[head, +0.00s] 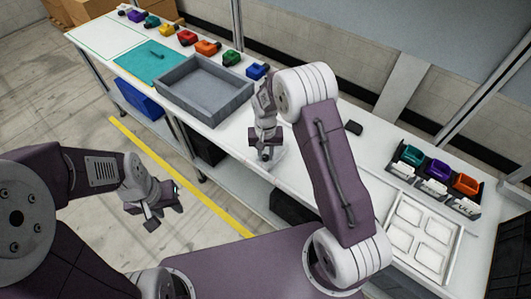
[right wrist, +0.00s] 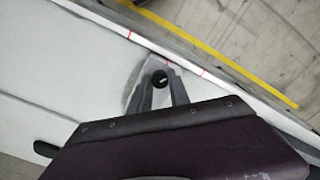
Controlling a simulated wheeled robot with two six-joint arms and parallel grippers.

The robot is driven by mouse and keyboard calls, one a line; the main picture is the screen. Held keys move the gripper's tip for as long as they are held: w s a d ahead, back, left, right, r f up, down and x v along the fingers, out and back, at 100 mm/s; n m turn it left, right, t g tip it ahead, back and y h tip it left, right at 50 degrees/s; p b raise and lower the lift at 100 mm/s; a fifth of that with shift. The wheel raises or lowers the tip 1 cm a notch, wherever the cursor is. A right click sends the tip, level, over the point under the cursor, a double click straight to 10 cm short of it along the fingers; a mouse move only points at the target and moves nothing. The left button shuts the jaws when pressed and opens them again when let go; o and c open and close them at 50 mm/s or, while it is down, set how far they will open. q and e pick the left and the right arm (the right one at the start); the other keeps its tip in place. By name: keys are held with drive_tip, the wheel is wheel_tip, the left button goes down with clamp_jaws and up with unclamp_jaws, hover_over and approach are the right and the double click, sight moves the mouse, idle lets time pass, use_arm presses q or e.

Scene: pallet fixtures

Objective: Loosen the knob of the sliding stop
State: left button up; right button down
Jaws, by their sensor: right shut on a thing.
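In the right wrist view the knob of the sliding stop (right wrist: 160,77) is a small dark round thing with a pale mark on top, near the bench's front edge. My right gripper (right wrist: 160,90) has a finger on each side of it and is shut on it. In the head view my right gripper (head: 265,155) points down at the front of the white bench and hides the knob. The body of the stop is mostly hidden. My left gripper (head: 164,212) hangs over the floor in front of the bench, open and empty.
On the bench (head: 215,135) are a grey tray (head: 205,90), a teal mat (head: 138,62) and several coloured parts at the back. A rack of coloured parts (head: 435,180) and a white tray (head: 420,235) are at right. A small black thing (head: 353,127) lies behind my right arm.

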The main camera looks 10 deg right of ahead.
drive_tip(key=n, duration=0.6)
drive_tip(key=shift+r+n+p, duration=0.1)
drive_tip(key=shift+n+p, duration=0.2)
drive_tip(key=shift+p, duration=0.1)
drive_tip(key=n, duration=0.6)
drive_tip(key=shift+w, duration=0.1)
drive_tip(key=n, duration=0.6)
drive_tip(key=shift+n+p, duration=0.3)
drive_tip(key=shift+p, duration=0.1)
drive_tip(key=n, duration=0.5)
drive_tip(key=shift+n, duration=0.3)
drive_tip(key=c, duration=1.2)
unclamp_jaws()
